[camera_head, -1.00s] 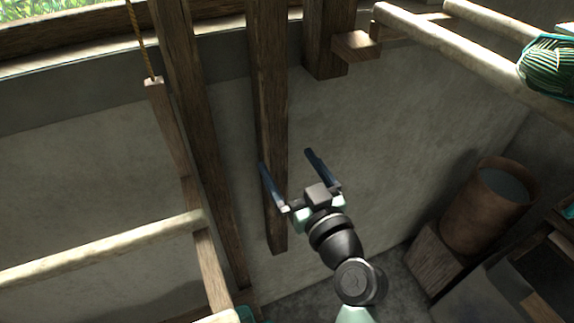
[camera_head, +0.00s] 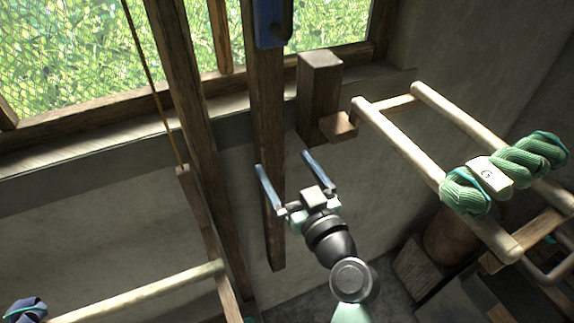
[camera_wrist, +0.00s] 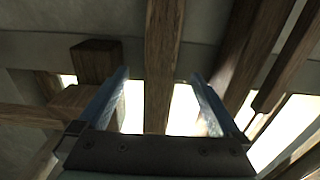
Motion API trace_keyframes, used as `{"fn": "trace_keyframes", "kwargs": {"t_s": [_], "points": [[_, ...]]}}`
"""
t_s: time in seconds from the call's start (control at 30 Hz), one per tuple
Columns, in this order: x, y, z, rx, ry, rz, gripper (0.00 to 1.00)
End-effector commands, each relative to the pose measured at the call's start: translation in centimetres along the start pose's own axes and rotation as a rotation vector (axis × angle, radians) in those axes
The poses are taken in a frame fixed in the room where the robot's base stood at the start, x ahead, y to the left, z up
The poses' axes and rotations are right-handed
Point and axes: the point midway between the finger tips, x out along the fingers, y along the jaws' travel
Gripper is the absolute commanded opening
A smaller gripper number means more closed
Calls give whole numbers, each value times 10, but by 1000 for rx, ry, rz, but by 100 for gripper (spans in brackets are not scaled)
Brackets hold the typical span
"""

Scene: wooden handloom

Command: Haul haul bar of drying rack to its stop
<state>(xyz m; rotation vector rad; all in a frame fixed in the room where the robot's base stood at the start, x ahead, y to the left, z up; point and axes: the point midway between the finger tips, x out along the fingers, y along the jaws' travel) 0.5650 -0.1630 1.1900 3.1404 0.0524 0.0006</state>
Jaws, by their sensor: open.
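My gripper (camera_head: 282,160) is open and empty, its two blue-grey fingers pointing up. In the head view it overlaps the lower part of a dark upright wooden bar (camera_head: 266,120). In the wrist view the bar (camera_wrist: 163,60) runs up between the open fingers (camera_wrist: 160,74); I see no contact. A blue piece (camera_head: 269,24) with a dark knob sits high on this bar. At left, a cord (camera_head: 152,85) runs down to a wooden rack side piece (camera_head: 196,205) with a pale rail (camera_head: 140,292). I cannot tell for certain which part is the haul bar.
A pale-railed rack (camera_head: 395,150) with green yarn skeins (camera_head: 530,155) juts out at the right. A wooden block (camera_head: 319,95) stands beside the bar. A second post (camera_head: 190,120) is to its left. A window (camera_head: 70,60) is behind. A brown bucket (camera_head: 450,240) stands low right.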

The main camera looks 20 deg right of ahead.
Motion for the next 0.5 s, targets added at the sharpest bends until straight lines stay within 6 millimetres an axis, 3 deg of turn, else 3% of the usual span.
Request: {"fn": "trace_keyframes", "kwargs": {"t_s": [0.03, 0.43, 0.5], "points": [[0, 0, -16, 1, -1, 0, 100], [0, 0, -71, 2, -1, -1, 100], [0, 0, -90, -2, 1, -1, 100]]}}
